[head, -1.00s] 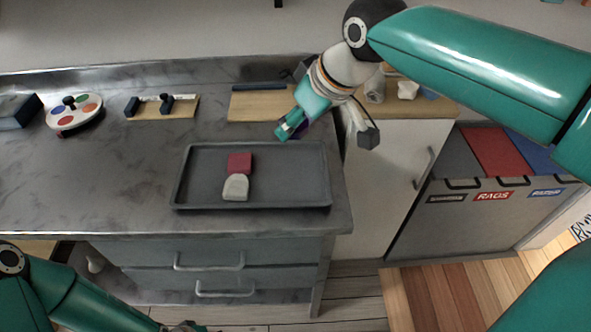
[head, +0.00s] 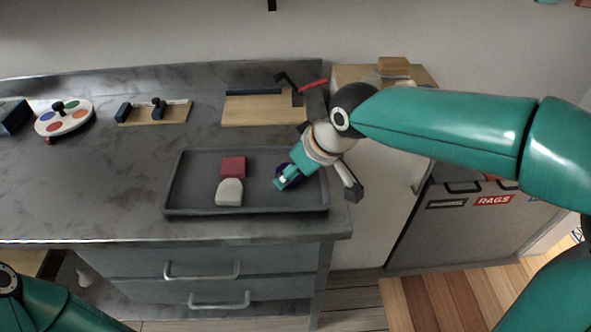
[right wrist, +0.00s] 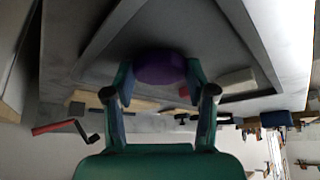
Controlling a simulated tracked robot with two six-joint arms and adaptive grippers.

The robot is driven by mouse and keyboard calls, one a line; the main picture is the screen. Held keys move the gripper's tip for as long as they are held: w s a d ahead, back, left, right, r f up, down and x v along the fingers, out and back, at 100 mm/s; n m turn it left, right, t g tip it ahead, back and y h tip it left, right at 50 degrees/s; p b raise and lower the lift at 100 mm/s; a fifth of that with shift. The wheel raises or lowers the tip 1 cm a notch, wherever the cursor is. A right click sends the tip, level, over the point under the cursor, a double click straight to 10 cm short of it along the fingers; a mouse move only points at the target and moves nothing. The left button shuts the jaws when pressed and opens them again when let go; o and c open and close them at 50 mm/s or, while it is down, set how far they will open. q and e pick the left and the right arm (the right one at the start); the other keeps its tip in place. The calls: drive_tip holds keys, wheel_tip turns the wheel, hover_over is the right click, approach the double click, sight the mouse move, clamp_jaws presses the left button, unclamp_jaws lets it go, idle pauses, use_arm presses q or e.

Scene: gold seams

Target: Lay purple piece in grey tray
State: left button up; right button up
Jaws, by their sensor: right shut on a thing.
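The purple piece (right wrist: 160,67) is between the fingers of my right gripper (right wrist: 162,88) in the right wrist view. In the head view the right gripper (head: 283,181) is shut on the purple piece (head: 293,171), mostly hidden by the fingers, over the right part of the grey tray (head: 245,210). I cannot tell whether the piece touches the tray floor. A red piece (head: 233,166) and a whitish rounded piece (head: 229,192) lie side by side in the tray, left of the gripper. My left gripper is out of view; only its arm shows at lower left.
Behind the tray are a wooden board (head: 262,109) and a red-handled crank (head: 312,85). A small board with dark blocks (head: 153,113) and a round palette (head: 64,117) stand at the back left. The counter left of the tray is clear.

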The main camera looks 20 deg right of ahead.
drive_tip(key=shift+f, duration=0.15)
drive_tip(key=o, duration=1.2)
drive_tip(key=shift+s+r, duration=0.1)
drive_tip(key=shift+r, duration=0.25)
drive_tip(key=p+v, duration=0.2)
drive_tip(key=v, duration=0.9)
drive_tip(key=shift+s+d+r, duration=0.1)
drive_tip(key=shift+s+r, duration=0.1)
drive_tip(key=shift+r, duration=0.05)
